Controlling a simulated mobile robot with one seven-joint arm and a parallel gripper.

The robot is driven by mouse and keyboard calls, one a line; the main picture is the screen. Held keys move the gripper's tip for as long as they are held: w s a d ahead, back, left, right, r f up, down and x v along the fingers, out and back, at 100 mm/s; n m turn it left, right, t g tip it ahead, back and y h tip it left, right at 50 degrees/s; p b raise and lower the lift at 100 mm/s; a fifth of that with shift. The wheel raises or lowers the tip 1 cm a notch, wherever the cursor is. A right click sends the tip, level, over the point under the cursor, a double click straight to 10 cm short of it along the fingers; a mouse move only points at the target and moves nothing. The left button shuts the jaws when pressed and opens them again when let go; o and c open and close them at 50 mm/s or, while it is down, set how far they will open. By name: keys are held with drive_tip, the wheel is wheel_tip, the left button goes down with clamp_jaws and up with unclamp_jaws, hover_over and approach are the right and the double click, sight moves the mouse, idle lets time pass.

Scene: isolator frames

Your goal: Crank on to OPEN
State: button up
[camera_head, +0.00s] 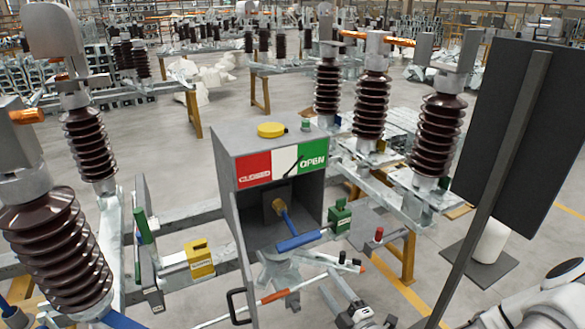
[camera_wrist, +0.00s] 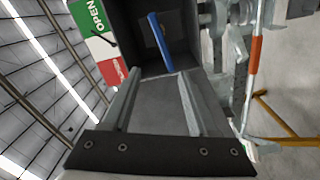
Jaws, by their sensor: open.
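The grey drive box (camera_head: 231,219) stands open at the front in the middle of the head view. Its label has a red CLOSED field, a white field and a green OPEN field (camera_head: 312,162). A thin dark pointer (camera_head: 291,167) lies near the white-green border. In the wrist view, the blue handle (camera_wrist: 160,43) shows beyond my gripper (camera_wrist: 158,82). The gripper is open, its fingers apart, with nothing visibly held. I cannot tell the exact gap to the handle.
A yellow knob (camera_head: 271,130) tops the box, and its door with a black handle (camera_head: 238,306) hangs open at left. Ribbed brown insulators (camera_head: 371,106) stand on both sides. A dark panel on a post (camera_head: 508,150) is at right. A red-and-white rod (camera_head: 283,293) crosses below the box.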

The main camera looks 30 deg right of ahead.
drive_tip(key=n+b, duration=0.5)
approach(301, 244)
drive_tip(key=w, duration=0.1)
drive_tip(key=w+b, duration=0.1)
drive_tip(key=w, duration=0.8)
drive_tip(key=shift+w+d, duration=0.15)
drive_tip(key=shift+w, duration=0.75)
clamp_jaws()
drive_tip(key=shift+f, duration=0.1)
idle(0.5)
